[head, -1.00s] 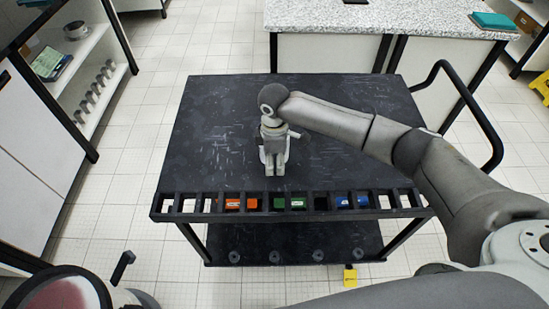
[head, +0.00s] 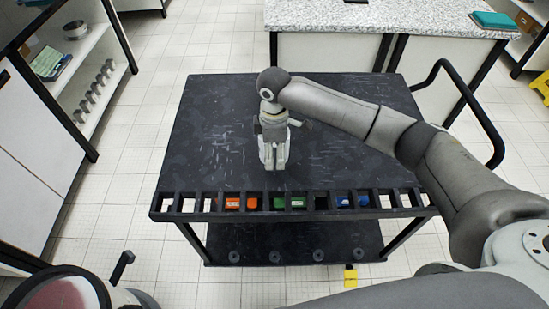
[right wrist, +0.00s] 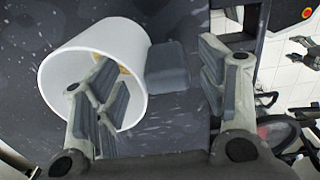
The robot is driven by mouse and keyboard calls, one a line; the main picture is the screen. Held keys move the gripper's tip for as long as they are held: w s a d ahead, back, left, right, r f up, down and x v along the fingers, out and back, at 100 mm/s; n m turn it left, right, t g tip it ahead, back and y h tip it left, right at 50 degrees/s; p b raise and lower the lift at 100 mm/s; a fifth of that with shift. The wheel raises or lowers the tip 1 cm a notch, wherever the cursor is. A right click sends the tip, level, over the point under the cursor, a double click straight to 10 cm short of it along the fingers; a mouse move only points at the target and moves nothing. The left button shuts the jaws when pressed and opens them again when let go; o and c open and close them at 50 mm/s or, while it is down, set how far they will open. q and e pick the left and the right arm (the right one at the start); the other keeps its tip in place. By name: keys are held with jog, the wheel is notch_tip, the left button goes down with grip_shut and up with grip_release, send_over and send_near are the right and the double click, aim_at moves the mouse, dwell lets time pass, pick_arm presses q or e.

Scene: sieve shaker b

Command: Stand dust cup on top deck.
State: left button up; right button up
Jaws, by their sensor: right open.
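The white dust cup (right wrist: 62,75) shows in the right wrist view with its round mouth facing the camera. A dark grey block (right wrist: 168,65) sits against its right side, between the fingers; it looks like a handle. Something orange-tan shows inside the cup. My right gripper (right wrist: 165,95) is open. Its left finger overlaps the cup's mouth and its right finger is beyond the block; contact is unclear. In the head view the right gripper (head: 273,166) points down over the black top deck (head: 215,130) of a cart and mostly hides the cup. My left gripper is out of view.
The deck's front edge has a slotted rack (head: 180,204) holding orange, green and blue items. A black push handle (head: 470,100) rises at the right. A speckled counter (head: 390,18) stands behind, and shelves (head: 95,65) stand left. Much of the deck is clear.

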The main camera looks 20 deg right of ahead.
notch_tip(320, 180, up, 8)
jog(key=shift+r+b, duration=0.1)
jog(key=shift+b, duration=0.3)
